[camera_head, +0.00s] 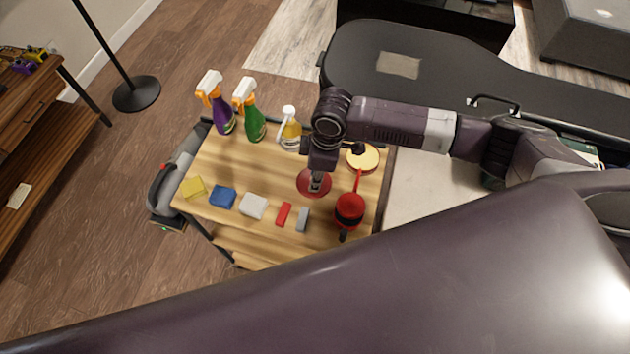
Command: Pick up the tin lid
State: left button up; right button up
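A round dark red disc, which looks like the tin lid (305,189), is at the middle of the wooden cart top (260,172). My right gripper (316,186) reaches in from the right and points down over the disc. Its fingertips overlap the disc's middle and hide part of it. I cannot tell whether they touch it or how far apart they are. A round tin with a pale yellow top (365,161) is to the right, partly behind my wrist. My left gripper is not in view.
Spray bottles (247,112) and a clear bottle (291,130) stand at the cart's back. A yellow sponge (194,188), several small blocks and a red-and-black tool (349,209) lie along the front. A guitar case (440,75) is behind.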

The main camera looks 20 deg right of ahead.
jog(key=shift+d+f, duration=0.15)
jog(key=shift+f, duration=0.1)
grip_shut()
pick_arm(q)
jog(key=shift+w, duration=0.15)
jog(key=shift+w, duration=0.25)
pick_arm(e)
jog(key=shift+s+f, duration=0.1)
jog(key=shift+s, duration=0.05)
